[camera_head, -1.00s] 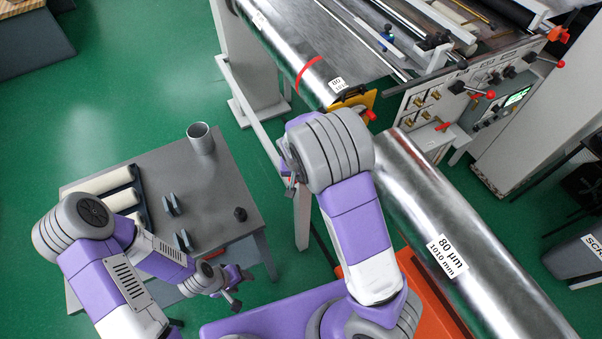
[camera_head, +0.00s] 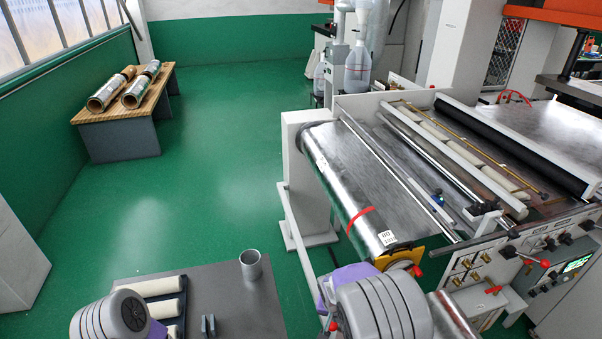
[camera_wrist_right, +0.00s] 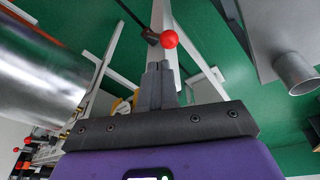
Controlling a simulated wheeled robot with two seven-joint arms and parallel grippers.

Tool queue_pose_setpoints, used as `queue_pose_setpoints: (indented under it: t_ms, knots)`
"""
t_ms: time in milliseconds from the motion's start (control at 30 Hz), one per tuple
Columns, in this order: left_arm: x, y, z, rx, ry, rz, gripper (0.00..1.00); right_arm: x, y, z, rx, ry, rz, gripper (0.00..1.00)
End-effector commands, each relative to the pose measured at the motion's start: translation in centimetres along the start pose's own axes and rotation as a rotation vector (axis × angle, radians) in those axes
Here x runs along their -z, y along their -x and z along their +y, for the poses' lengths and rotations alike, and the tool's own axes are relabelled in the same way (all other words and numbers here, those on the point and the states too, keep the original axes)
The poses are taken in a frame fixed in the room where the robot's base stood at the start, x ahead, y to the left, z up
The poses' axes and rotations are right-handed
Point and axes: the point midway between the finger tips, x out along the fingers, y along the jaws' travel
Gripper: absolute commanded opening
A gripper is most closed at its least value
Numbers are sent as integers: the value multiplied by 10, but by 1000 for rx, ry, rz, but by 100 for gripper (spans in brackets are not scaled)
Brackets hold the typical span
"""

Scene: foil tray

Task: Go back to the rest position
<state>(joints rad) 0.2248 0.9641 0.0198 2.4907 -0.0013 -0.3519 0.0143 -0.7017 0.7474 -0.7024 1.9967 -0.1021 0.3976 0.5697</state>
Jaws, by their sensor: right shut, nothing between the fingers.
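In the head view my right arm (camera_head: 383,305) stands at the lower middle, in front of the machine's near corner, and its gripper is hidden there. In the right wrist view my right gripper (camera_wrist_right: 160,68) is shut, its two grey fingers together and empty. A red ball-ended lever (camera_wrist_right: 168,39) shows just beyond the fingertips; I cannot tell whether they touch.
The grey table (camera_head: 238,298) holds a metal cup (camera_head: 250,264) and white rollers (camera_head: 160,287). The machine with its foil roll (camera_head: 350,195) fills the right side. A wooden table (camera_head: 120,110) with rolls stands far left. Green floor (camera_head: 220,170) between is clear.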

Motion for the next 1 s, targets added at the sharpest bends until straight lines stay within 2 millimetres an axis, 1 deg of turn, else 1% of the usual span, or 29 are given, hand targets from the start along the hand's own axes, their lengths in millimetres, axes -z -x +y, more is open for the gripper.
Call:
queue_pose_setpoints:
  t_ms: [67,167,267,300,367,400,467,500,533,600,700,733,833,1000]
  knots:
    - [0,-4,-2,0,0,0,56,-6,-11,3,1,4,-13,0]
    - [1,-17,-6,0,0,0,56,-26,-45,9,14,19,-50,0]
    - [2,-37,-14,0,0,0,56,-64,-100,19,48,44,-114,0]
    - [2,-47,-18,0,0,0,56,-83,-122,22,70,54,-141,0]
    - [2,-60,-23,0,0,-1,56,-113,-153,26,108,69,-181,0]
    - [3,-69,-26,0,0,-1,56,-133,-171,27,136,76,-203,0]
    - [3,-82,-30,0,0,-1,56,-162,-194,27,180,81,-234,0]
    - [4,-90,-34,0,0,-1,56,-181,-208,27,211,84,-251,0]
    - [4,-95,-36,0,0,-1,56,-194,-216,26,233,83,-262,0]
    - [5,-107,-40,0,0,0,56,-220,-231,23,284,81,-280,0]
    - [5,-120,-45,0,0,0,56,-247,-243,18,346,72,-291,0]
    - [5,-123,-46,0,0,0,56,-252,-244,16,361,71,-291,0]
    - [6,-128,-48,0,0,0,56,-265,-247,12,397,64,-290,0]
    - [6,-129,-48,0,0,0,56,-270,-246,9,416,62,-286,0]
